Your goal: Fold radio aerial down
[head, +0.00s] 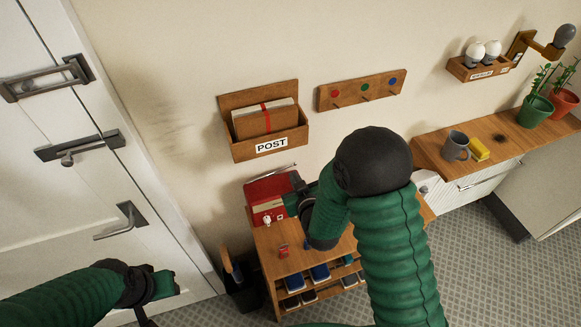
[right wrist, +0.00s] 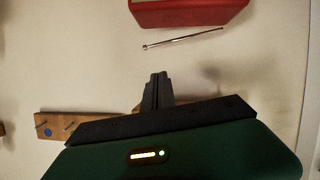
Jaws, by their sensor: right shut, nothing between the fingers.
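The red radio (head: 264,190) stands on the small wooden shelf unit (head: 266,245) against the wall. Its thin silver aerial (head: 272,173) runs along the radio's top back edge, slanting up to the right in the head view. In the right wrist view the aerial (right wrist: 183,38) lies beside the red body (right wrist: 190,12) with a narrow gap between. My right gripper (right wrist: 158,78) is shut and empty, its tips pointing toward the aerial and apart from it. In the head view it is at the radio's right side, partly hidden by my arm. My left gripper (head: 162,285) is at the lower left, its fingers unclear.
A small white figure (head: 267,219) is at the radio's front, and a small red item (head: 283,251) is on the shelf top. The POST box (head: 262,132) and a peg rack (head: 361,91) hang above. A dark bin (head: 241,291) stands left of the unit, near the white door (head: 75,200).

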